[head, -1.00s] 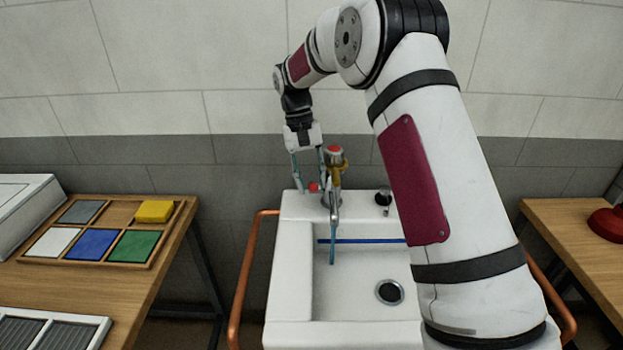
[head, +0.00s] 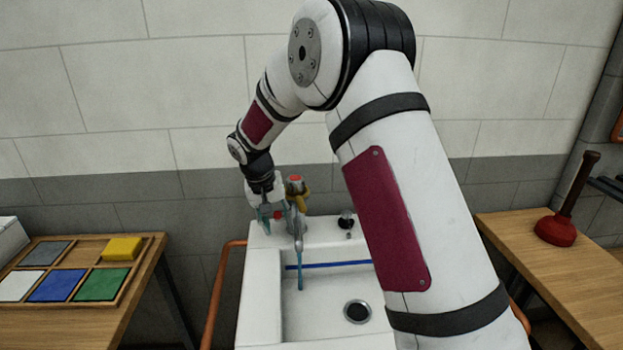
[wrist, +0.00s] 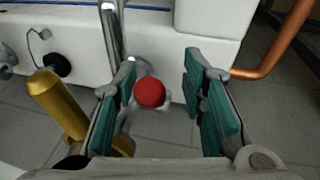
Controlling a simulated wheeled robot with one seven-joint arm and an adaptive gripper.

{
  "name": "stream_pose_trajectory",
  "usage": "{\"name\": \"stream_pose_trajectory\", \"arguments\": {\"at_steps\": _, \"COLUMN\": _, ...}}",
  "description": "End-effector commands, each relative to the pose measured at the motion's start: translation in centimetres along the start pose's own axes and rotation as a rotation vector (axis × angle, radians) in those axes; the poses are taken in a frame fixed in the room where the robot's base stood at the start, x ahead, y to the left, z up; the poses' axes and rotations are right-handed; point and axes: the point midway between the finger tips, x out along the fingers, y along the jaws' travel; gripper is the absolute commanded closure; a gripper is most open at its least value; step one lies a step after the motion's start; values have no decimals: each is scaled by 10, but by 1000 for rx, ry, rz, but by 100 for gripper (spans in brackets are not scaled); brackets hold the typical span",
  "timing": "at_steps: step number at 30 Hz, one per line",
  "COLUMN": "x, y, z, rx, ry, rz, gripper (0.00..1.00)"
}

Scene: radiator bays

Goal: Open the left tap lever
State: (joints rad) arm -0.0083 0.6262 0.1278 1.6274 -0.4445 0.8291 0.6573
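The left tap lever ends in a red ball knob (wrist: 150,93), which shows in the wrist view between the two teal finger pads of my gripper (wrist: 170,100). The knob is nearer the left pad; a gap is clear on the right side. My gripper (head: 265,218) is open, over the back left of the sink in the head view, beside the tap (head: 298,215). The tap has a chrome spout, a brass-coloured part and a red top. In the head view the lever is largely hidden by my fingers.
The white sink (head: 262,300) has a dark drain (head: 357,312) and a copper rail (head: 217,300) on its left. A wooden table with a tray of coloured tiles (head: 150,255) stands at left. A red plunger (head: 556,230) stands on the right table (head: 500,225).

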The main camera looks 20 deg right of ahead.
Motion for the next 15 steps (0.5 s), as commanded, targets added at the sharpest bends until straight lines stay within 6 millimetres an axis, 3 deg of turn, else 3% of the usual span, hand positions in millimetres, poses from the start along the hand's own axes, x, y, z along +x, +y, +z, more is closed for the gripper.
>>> {"name": "stream_pose_trajectory", "arguments": {"at_steps": 9, "x": 16, "y": -5, "z": 9, "rx": 30, "ry": 197, "rz": 15, "gripper": 62}}
{"name": "stream_pose_trajectory", "arguments": {"at_steps": 15, "x": -27, "y": -4, "z": 15, "rx": 36, "ry": 197, "rz": 14, "gripper": 62}}
